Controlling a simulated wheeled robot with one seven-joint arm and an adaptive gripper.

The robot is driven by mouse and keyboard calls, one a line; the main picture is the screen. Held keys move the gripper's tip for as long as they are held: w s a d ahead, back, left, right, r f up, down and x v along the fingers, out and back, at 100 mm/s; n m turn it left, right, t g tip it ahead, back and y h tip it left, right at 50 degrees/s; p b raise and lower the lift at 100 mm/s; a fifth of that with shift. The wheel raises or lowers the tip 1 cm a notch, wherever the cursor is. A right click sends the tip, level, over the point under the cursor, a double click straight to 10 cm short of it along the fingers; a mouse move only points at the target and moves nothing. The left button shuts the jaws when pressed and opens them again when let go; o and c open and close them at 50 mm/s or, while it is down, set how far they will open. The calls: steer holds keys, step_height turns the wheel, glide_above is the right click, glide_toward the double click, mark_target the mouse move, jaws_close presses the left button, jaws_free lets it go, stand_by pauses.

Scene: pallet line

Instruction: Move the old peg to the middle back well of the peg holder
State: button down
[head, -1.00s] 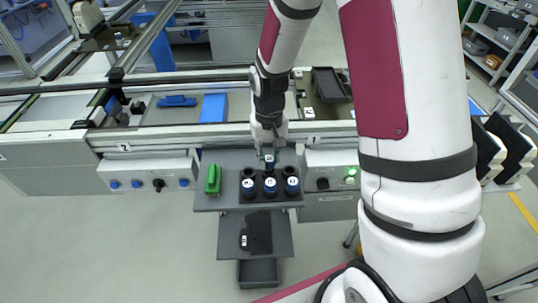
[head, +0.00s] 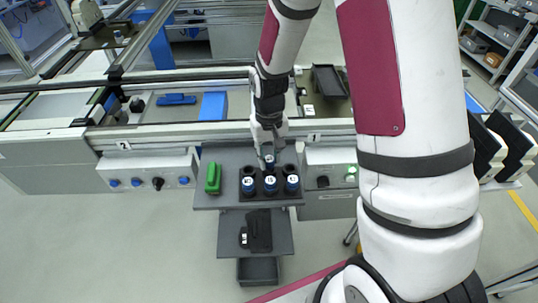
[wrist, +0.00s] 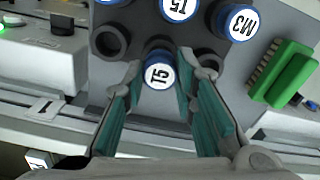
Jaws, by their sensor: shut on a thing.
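The peg holder (head: 259,198) is a dark block on a grey shelf, with two rows of wells. My gripper (head: 268,156) is over its back row, pointing down. The left-hand well (wrist: 110,41) in the wrist view is empty; the right-hand one (wrist: 210,60) looks empty. Several blue-capped pegs (head: 270,185) stand in the front row.
A green brush (head: 213,179) lies on the shelf left of the holder. A lower shelf (head: 283,234) carries a dark item (head: 259,230). Control panels (head: 147,172) flank the shelf, and the conveyor rail (head: 180,136) runs behind it.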

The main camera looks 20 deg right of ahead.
steer(key=shift+f, duration=0.75)
stand_by(1.0)
steer(key=c, duration=1.2)
jaws_free()
steer(key=o, duration=0.4)
steer(key=shift+r+p, duration=1.35)
steer(key=shift+r, duration=2.15)
